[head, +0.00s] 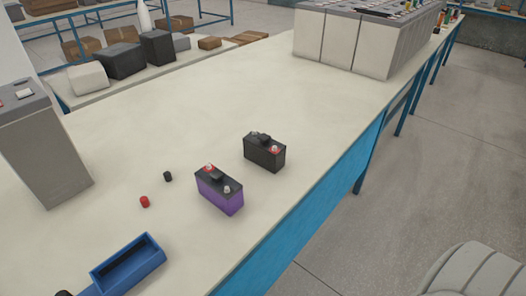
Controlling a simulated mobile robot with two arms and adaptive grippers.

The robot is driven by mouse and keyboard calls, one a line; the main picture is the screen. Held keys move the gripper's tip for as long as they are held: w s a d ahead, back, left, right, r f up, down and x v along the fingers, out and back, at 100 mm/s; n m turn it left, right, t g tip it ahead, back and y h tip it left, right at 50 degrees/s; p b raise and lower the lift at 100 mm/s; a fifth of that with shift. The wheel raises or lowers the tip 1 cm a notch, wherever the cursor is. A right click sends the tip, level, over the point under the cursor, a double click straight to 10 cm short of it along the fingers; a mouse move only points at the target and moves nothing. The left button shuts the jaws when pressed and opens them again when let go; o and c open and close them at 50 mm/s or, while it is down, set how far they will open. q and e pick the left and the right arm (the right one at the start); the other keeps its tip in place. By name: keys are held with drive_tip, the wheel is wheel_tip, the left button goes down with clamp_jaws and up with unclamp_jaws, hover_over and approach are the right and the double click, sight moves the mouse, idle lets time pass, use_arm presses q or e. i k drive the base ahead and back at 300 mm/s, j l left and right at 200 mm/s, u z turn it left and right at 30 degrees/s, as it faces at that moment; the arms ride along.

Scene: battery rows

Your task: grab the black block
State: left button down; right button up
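A black block-shaped battery (262,155) stands upright on the pale table, near its right edge. Its top has a red part and light terminals. A purple battery with a black top (219,192) stands just left of it and nearer to me, with a small gap between them. A small black cap-like piece (168,176) lies further left. Neither of my grippers shows in the head view, and nothing is seen holding the black battery.
A small red cap (144,202) and an open blue tray (148,259) lie at the front left. A tall grey unit (45,150) stands at the left. Large grey-white units (345,45) fill the table's far end. The middle of the table (210,110) is clear.

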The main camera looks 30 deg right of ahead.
sight(267, 153)
drive_tip(key=l+u, duration=0.35)
drive_tip(key=l, duration=0.35)
drive_tip(key=l+u, duration=0.35)
drive_tip(key=l, duration=0.4)
drive_tip(key=k+l+u, duration=0.1)
drive_tip(key=l+u, duration=0.25)
drive_tip(key=l, duration=0.35)
